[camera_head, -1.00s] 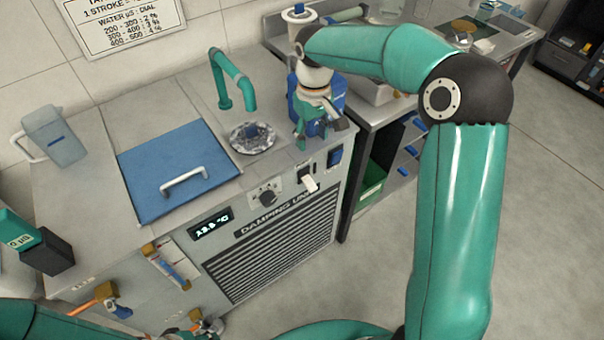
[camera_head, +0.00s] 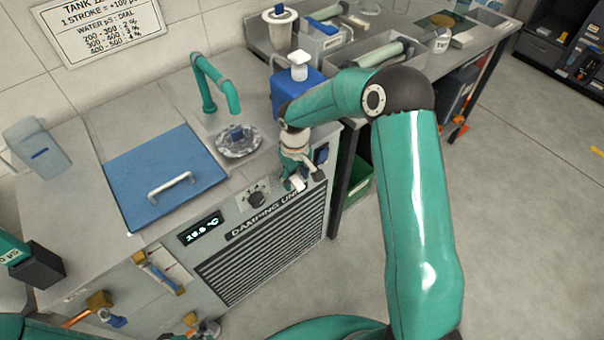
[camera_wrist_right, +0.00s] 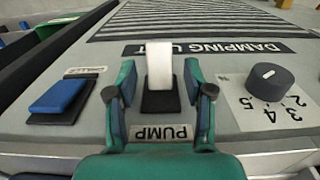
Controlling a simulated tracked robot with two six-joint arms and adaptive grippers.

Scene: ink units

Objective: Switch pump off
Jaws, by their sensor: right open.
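The pump switch is a white lever (camera_wrist_right: 160,66) on a dark base, with a PUMP label (camera_wrist_right: 160,132) beside it that appears upside down in the right wrist view. In the head view the lever (camera_head: 298,183) shows at the upper right of the damping unit's front, partly covered by my gripper. My right gripper (camera_wrist_right: 160,92) is open, with one finger on each side of the lever and a gap on both sides. It also shows in the head view (camera_head: 303,179), pointing down at the panel. My left gripper is out of view.
A dark dial (camera_wrist_right: 270,80) and a blue rocker switch (camera_wrist_right: 58,95) flank the pump switch. The floor at right is open.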

